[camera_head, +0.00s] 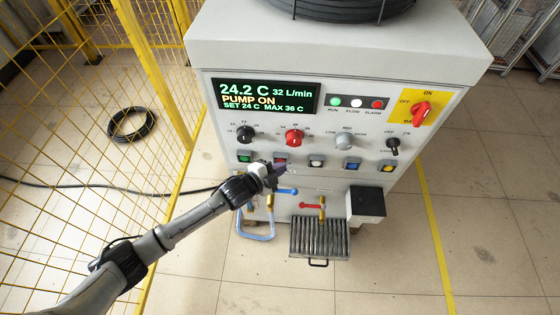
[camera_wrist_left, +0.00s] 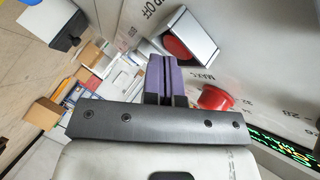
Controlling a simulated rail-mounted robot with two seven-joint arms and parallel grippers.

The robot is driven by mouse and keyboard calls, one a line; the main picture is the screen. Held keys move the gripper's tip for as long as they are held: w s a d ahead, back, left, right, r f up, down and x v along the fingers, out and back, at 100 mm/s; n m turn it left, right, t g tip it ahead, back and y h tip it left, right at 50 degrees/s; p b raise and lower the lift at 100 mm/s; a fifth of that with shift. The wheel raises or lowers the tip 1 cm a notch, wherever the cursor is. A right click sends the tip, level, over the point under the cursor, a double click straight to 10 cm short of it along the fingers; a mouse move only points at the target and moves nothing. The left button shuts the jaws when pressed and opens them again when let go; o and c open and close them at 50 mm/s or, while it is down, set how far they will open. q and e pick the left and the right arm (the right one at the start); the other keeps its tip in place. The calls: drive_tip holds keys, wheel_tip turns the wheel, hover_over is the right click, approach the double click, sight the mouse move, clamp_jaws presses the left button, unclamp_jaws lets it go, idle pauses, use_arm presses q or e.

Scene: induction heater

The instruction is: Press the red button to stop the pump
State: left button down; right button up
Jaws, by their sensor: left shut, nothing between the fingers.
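The red button (camera_head: 280,159) is in the lower row on the panel of the pale grey machine, second from the left. In the wrist view the red button (camera_wrist_left: 183,38) sits in a square silver frame, just up and right of my fingertips. My left gripper (camera_head: 281,171) is shut and empty, its purple fingers just below the button in the head view. The fingers also show in the wrist view (camera_wrist_left: 167,76). I cannot tell whether they touch the button. The display (camera_head: 265,96) reads "PUMP ON". My right gripper is not in view.
A green button (camera_head: 244,157) and a white button (camera_head: 316,161) flank the red one. A red knob (camera_head: 294,137) stands out above it. Blue (camera_head: 287,191) and red (camera_head: 310,205) valve handles are below. A yellow mesh fence (camera_head: 60,150) stands left.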

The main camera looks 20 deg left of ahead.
use_arm(q)
drive_tip(key=shift+w+a, duration=0.1)
drive_tip(key=shift+w, duration=0.1)
idle(0.5)
drive_tip(key=shift+s+d+p, duration=0.25)
drive_tip(key=shift+s+p, duration=0.55)
